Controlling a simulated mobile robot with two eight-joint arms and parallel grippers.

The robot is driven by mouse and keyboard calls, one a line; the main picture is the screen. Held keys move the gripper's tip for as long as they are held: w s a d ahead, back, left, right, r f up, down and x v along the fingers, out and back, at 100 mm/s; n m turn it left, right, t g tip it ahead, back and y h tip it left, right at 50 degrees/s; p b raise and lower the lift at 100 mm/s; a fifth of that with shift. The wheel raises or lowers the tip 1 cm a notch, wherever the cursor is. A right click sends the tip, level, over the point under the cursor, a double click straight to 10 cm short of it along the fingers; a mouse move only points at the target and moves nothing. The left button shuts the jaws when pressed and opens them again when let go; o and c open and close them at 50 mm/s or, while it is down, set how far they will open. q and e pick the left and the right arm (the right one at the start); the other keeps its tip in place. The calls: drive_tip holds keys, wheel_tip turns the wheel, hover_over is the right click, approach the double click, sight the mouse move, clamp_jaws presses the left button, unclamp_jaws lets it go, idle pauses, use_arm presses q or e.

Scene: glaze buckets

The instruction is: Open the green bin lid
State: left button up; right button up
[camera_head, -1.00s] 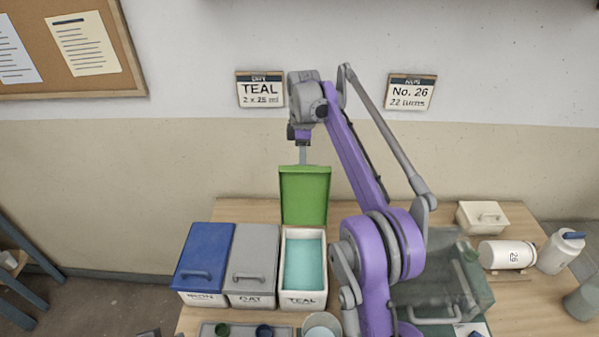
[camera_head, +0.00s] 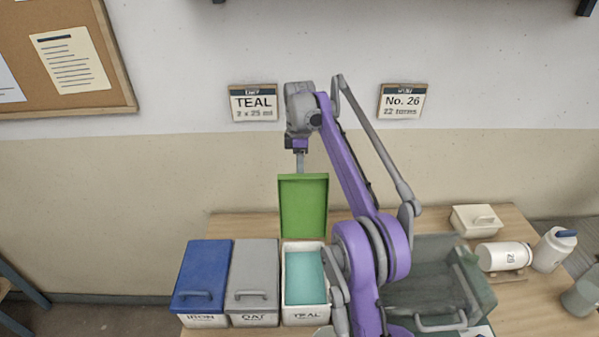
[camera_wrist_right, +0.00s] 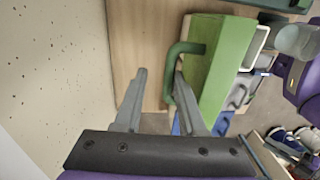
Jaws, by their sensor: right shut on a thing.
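The green lid (camera_head: 303,206) stands upright at the back of the white TEAL bin (camera_head: 304,318), which is open and shows teal glaze (camera_head: 305,278) inside. My right gripper (camera_head: 300,170) is at the lid's top edge, mostly hidden behind it in the head view. In the right wrist view, my right gripper (camera_wrist_right: 160,72) is shut on the green handle (camera_wrist_right: 174,75) of the lid (camera_wrist_right: 224,65). My left gripper is not in view.
Beside the TEAL bin stand a grey-lidded bin (camera_head: 253,275) and a blue-lidded bin (camera_head: 203,275), both closed. A translucent grey box (camera_head: 430,300) is right of my arm. The wall (camera_head: 150,180) is behind.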

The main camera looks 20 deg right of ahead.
drive_tip(key=shift+o, duration=1)
drive_tip(key=shift+w+d+f, duration=0.25)
drive_tip(key=shift+w, duration=0.2)
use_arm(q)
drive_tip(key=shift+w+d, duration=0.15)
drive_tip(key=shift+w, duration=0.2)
use_arm(e)
drive_tip(key=shift+w, duration=0.1)
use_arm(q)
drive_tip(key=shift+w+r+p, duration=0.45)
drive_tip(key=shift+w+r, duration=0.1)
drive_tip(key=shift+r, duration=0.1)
use_arm(e)
wheel_tip(320, 180, up, 7)
drive_tip(key=shift+r, duration=0.2)
